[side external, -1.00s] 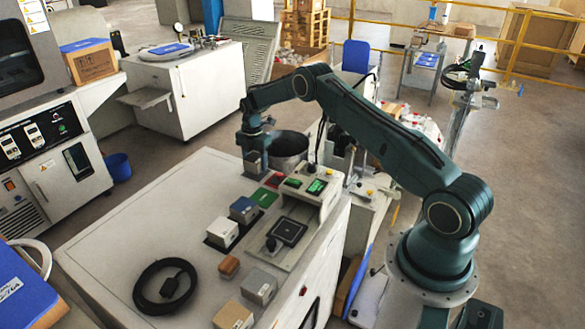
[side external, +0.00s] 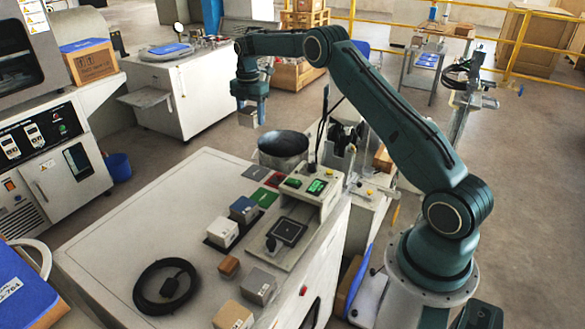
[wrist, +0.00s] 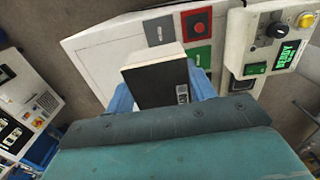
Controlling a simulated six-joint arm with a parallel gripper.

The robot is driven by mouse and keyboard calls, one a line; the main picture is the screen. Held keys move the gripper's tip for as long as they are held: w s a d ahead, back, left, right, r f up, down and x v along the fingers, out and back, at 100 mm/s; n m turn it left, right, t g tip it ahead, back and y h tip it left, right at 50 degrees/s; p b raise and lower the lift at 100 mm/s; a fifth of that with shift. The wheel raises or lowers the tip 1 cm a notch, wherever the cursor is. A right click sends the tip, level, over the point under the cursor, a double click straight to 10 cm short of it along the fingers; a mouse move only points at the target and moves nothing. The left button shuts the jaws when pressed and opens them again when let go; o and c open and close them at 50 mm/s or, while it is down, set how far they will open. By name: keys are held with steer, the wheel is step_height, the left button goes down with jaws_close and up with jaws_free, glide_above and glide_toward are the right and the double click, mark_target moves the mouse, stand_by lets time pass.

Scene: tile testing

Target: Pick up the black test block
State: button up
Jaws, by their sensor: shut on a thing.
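The test block (side external: 248,117) hangs from my gripper (side external: 250,104), clear of the table. In the wrist view its face toward the camera is black with a small white label (wrist: 158,86), and its edge side is pale. The blue fingers stand on its two sides, shut on it. In the side view the block's visible face looks light grey-beige. Below and to the right, a dark grey pad (side external: 255,172) on the table is bare, beside a red pad (side external: 273,180) and a green pad (side external: 264,197).
A white block (side external: 222,231), a blue-topped block (side external: 243,209), a brown block (side external: 229,266) and a grey block (side external: 258,286) stand on the white table (side external: 130,225). A black cable coil (side external: 165,286) lies at the front. A tester (side external: 313,188) and dark bucket (side external: 283,150) are right and behind.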

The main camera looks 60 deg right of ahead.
mark_target(249, 114)
steer(key=shift+r, duration=0.5)
steer(key=shift+r, duration=0.1)
steer(key=shift+r, duration=2.5)
steer(key=shift+s+a+r, duration=0.15)
steer(key=shift+s+a, duration=0.15)
steer(key=shift+a, duration=0.3)
steer(key=shift+s+a+r, duration=0.1)
steer(key=shift+s+a, duration=0.15)
steer(key=shift+a, duration=0.3)
steer(key=s+a+f, duration=0.1)
steer(key=s+a, duration=0.7)
steer(key=s, duration=0.3)
steer(key=s+a+f, duration=0.1)
steer(key=s+a, duration=0.8)
steer(key=s, duration=0.3)
step_height(249, 114, down, 15)
steer(key=shift+w+d, duration=0.15)
steer(key=shift+w, duration=0.05)
steer(key=shift+f, duration=0.2)
steer(key=shift+f, duration=2.95)
